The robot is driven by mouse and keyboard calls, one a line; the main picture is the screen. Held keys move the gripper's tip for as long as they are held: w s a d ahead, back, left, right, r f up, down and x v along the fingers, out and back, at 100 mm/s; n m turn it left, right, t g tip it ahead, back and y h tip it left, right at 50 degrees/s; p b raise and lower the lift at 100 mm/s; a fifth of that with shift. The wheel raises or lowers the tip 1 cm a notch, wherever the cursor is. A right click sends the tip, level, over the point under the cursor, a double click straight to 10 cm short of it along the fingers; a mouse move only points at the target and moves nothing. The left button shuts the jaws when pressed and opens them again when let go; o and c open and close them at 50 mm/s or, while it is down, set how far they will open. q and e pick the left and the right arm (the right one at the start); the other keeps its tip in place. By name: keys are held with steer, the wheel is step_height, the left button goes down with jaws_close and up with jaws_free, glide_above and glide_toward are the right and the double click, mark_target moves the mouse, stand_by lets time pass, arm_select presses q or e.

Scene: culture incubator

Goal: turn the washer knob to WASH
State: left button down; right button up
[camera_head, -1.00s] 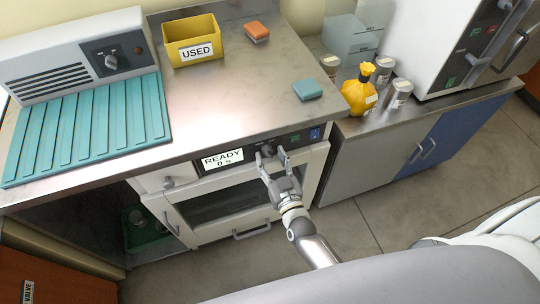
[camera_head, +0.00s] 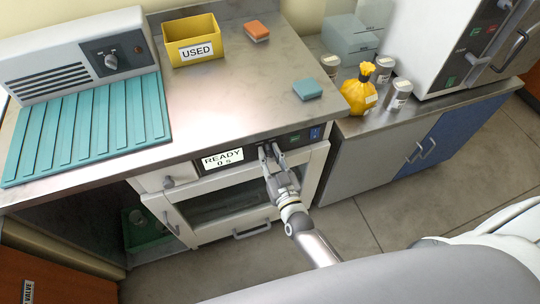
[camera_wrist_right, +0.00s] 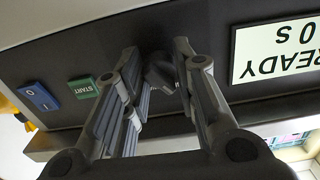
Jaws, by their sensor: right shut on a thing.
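The washer (camera_head: 245,236) is built in under the steel counter, with a dark control panel along its top. Its display (camera_head: 222,159) reads READY 0 s. The dark washer knob (camera_wrist_right: 160,73) shows between my fingers in the right wrist view, upside down there. My right gripper (camera_head: 269,148) reaches up to the panel, just right of the display, and is shut on the knob. The fingers hide much of the knob in the head view, and I cannot read its pointer or any WASH mark. My left gripper is not in view.
A green START button (camera_head: 295,139) and a blue switch (camera_head: 314,133) sit close to the right of the knob. The counter edge overhangs just above the panel. A yellow USED bin (camera_head: 190,41), sponges and a teal drain mat (camera_head: 88,130) are on the counter.

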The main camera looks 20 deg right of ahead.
steer(key=m+b, duration=0.1)
steer(key=m, duration=1.2)
steer(key=shift+a+m, duration=0.1)
steer(key=shift+m, duration=0.2)
stand_by(0.6)
steer(key=o, duration=1)
steer(key=shift+o, duration=0.2)
steer(key=s, duration=1.2)
steer(key=shift+d, duration=0.25)
